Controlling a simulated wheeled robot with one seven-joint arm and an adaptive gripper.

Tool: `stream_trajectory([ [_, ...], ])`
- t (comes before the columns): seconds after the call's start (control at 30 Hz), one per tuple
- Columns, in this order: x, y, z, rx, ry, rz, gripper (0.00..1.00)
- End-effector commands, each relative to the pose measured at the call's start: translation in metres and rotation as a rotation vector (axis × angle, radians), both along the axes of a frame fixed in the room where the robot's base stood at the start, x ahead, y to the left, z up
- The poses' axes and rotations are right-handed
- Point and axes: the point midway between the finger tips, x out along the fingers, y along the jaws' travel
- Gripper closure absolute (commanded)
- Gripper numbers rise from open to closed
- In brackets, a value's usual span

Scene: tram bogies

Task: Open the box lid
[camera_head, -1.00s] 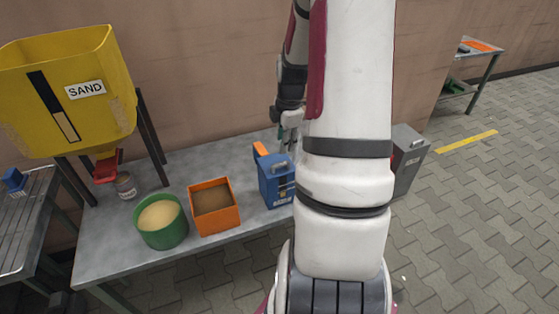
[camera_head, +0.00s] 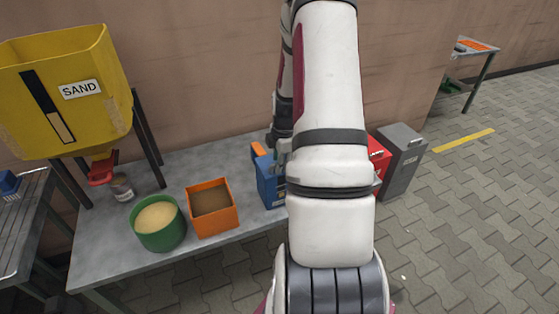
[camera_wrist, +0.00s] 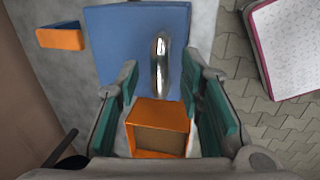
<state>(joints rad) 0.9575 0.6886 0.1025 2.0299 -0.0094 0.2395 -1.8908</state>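A blue box (camera_head: 267,184) stands on the grey table, partly hidden behind my arm in the head view. In the wrist view its flat blue top (camera_wrist: 115,45) has a shiny metal handle (camera_wrist: 160,62). My gripper (camera_wrist: 160,84) is open, with its green-padded fingers apart on either side of the handle's line. I see no clear contact with the handle. In the head view my gripper is mostly hidden behind my arm.
An orange bin (camera_head: 227,224) of brown material and a green tub (camera_head: 163,236) of sand stand left of the box. A small orange-fronted object (camera_wrist: 60,39) lies behind it. A red box (camera_head: 379,155) and a grey bin (camera_head: 402,160) stand to the right.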

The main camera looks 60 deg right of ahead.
Motion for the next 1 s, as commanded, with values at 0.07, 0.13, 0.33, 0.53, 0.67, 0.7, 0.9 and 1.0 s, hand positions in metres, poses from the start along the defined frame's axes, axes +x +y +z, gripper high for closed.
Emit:
stream_trajectory([
  [0.07, 0.000, 0.000, 0.000, 0.000, 0.000, 0.000, 0.83],
  [0.13, 0.000, 0.000, 0.000, 0.000, 0.000, 0.000, 0.99],
  [0.33, 0.000, 0.000, 0.000, 0.000, 0.000, 0.000, 1.00],
  [0.53, 0.002, -0.001, 0.003, 0.010, 0.015, -0.001, 1.00],
  [0.67, 0.005, -0.002, 0.007, 0.030, 0.052, 0.002, 1.00],
  [0.7, 0.006, -0.003, 0.009, 0.041, 0.068, 0.001, 1.00],
  [0.9, 0.014, -0.008, 0.021, 0.111, 0.183, 0.000, 1.00],
  [1.0, 0.018, -0.010, 0.026, 0.156, 0.257, 0.000, 1.00],
])
